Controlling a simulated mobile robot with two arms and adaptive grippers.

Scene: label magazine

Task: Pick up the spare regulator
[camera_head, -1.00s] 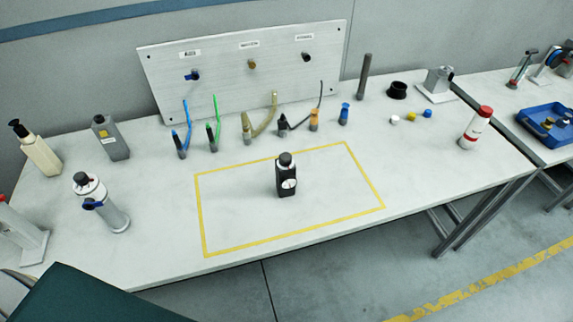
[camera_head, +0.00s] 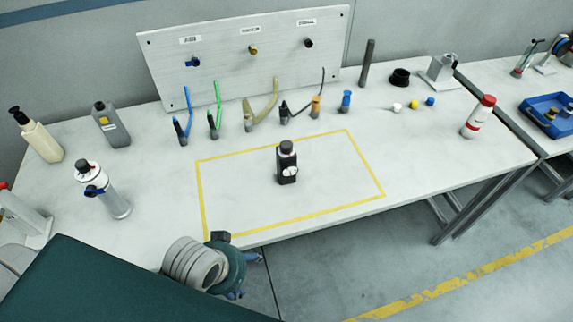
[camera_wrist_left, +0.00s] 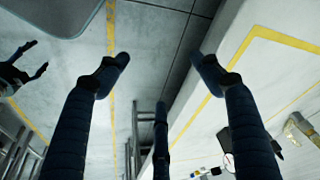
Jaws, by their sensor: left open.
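A small black regulator (camera_head: 286,163) with a dark cap and a round white gauge stands upright inside the yellow outline on the bench. I cannot tell from a label whether it is the spare. It also shows partly in the left wrist view (camera_wrist_left: 237,142), beyond the fingers. My left gripper (camera_head: 248,275) is at the bench's front edge, below and left of the regulator and apart from it. Its dark blue fingers (camera_wrist_left: 160,75) are spread with nothing between them. What looks like my right gripper (camera_wrist_left: 28,72) shows at the left of the wrist view, fingers apart and empty.
Several hose plugs (camera_head: 247,118) stand behind the outline before a panel (camera_head: 225,65). A cylinder with a blue handle (camera_head: 104,190) and two bottles (camera_head: 38,135) stand left. A red-capped bottle (camera_head: 478,118) stands right. The bench inside the outline (camera_head: 235,195) is otherwise clear.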

